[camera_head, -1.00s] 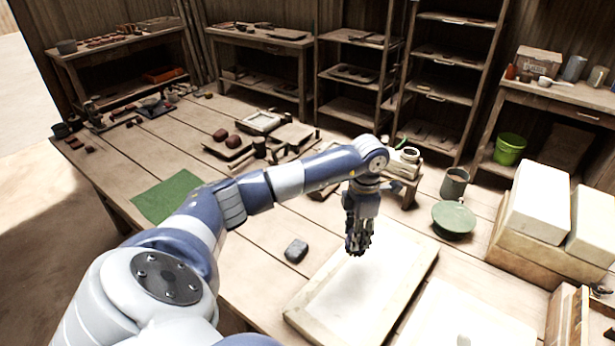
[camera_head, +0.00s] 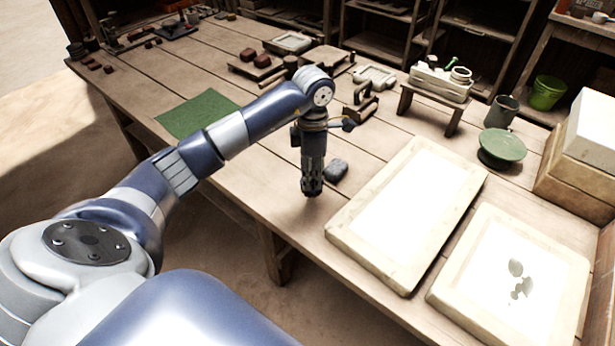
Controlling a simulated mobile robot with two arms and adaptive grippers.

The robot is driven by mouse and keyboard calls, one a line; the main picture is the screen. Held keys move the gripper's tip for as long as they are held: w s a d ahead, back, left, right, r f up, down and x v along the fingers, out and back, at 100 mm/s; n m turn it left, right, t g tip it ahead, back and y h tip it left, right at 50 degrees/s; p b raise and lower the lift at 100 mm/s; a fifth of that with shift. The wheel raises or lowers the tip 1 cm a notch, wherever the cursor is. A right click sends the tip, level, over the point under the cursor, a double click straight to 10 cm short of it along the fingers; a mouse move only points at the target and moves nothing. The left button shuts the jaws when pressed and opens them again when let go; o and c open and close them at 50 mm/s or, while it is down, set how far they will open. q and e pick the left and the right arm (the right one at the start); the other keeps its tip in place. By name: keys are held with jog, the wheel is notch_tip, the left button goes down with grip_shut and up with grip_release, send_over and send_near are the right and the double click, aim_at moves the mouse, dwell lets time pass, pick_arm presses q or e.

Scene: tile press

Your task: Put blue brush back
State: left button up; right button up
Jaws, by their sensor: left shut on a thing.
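My left gripper (camera_head: 312,190) points down above the table's front edge, left of the pale framed slab. Its fingers are shut on a slim thing, taken as the blue brush; the fingers hide most of it. A small blue piece (camera_head: 348,124) with a tan part sticks out to the right of the gripper's upper body; whether it belongs to the brush is hard to tell. A pale holder (camera_head: 438,86) on a small wooden stand (camera_head: 448,110) carries a green-handled tool (camera_head: 452,64) and a pale ring. My right gripper is not in view.
A grey lump (camera_head: 336,170) lies just behind the gripper. A pale framed slab (camera_head: 372,268) and a second slab (camera_head: 470,318) fill the right front. Bare planks surround the mat.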

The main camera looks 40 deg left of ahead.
pick_arm(q)
jog(key=shift+f, duration=0.7)
notch_tip(320, 180, down, 3)
jog(key=shift+r, duration=0.1)
jog(key=o, duration=0.6)
jog(key=shift+a+f, duration=0.1)
jog(key=shift+f, duration=0.1)
jog(key=o, duration=0.4)
jog(key=shift+o, duration=0.2)
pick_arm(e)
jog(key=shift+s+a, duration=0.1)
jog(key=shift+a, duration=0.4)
pick_arm(q)
jog(key=shift+r, duration=0.1)
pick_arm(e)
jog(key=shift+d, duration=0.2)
